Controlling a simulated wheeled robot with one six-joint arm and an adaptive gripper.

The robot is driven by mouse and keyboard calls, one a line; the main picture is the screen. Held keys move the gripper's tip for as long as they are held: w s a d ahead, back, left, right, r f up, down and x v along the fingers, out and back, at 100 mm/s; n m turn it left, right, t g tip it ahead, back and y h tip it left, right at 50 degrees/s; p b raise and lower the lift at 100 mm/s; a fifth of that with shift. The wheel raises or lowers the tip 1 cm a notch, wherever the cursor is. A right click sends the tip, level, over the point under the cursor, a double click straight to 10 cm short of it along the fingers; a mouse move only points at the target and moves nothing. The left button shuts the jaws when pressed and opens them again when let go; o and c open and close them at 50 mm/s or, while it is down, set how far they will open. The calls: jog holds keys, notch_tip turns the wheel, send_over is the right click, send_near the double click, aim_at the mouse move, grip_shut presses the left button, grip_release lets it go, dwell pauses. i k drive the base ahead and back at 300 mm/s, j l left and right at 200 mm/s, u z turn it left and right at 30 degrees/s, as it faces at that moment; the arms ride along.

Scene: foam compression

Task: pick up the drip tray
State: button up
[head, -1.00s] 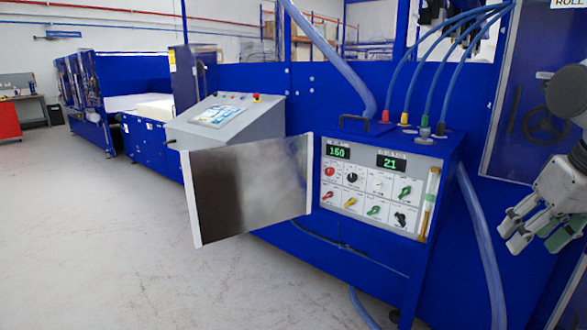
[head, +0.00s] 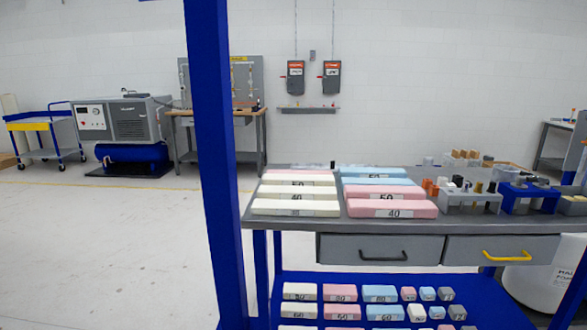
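I cannot make out a drip tray anywhere in the head view. My gripper is out of the picture, so its state and anything it might hold do not show.
A blue post (head: 216,160) stands close in front. Right of it, a workbench (head: 300,223) bears foam blocks (head: 296,208), with more samples on its lower shelf (head: 487,292). A white drum (head: 530,284) stands at right. A compressor (head: 133,155) is at back left; the left floor is clear.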

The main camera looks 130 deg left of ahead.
aim_at(333, 167)
jog(key=u, duration=2.5)
jog(key=i+j+u, duration=0.15)
jog(key=j+u, duration=0.25)
jog(key=i+j+u, duration=0.15)
jog(key=u, duration=0.25)
jog(key=i+j+u, duration=0.25)
jog(key=u, duration=0.15)
jog(key=i, duration=0.25)
jog(key=i+l+u, duration=0.25)
jog(key=i+l, duration=0.3)
jog(key=i+l+u, duration=0.25)
jog(key=i+l, duration=0.25)
jog(key=l, duration=0.15)
